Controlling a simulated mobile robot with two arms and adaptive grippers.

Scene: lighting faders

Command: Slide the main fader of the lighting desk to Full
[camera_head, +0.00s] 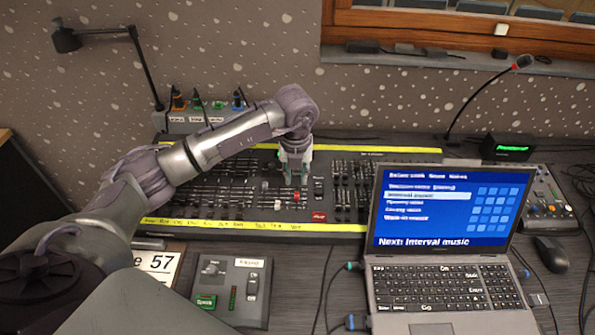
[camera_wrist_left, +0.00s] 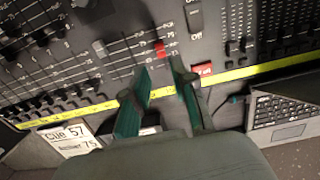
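The lighting desk (camera_head: 230,226) is a wide dark console with yellow strips along its long edges and many faders. A red fader cap (camera_wrist_left: 160,49) shows just beyond and between my fingertips in the left wrist view; in the head view it is small, below the gripper (camera_head: 298,196). A pale grey cap (camera_wrist_left: 98,47) sits on another slot to its left. The small scale labels are too blurred to read. My left gripper (camera_head: 296,178) is above the desk, its green-padded fingers (camera_wrist_left: 160,66) apart with nothing between them. Contact with the red cap cannot be told. My right gripper is out of view.
A red button (camera_head: 319,216) is close to the right of the red cap, with a black rocker switch (camera_wrist_left: 195,17) above it. An open laptop (camera_head: 440,285) stands right of the gripper, overlapping the desk. A small control box (camera_head: 233,289) lies in front.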

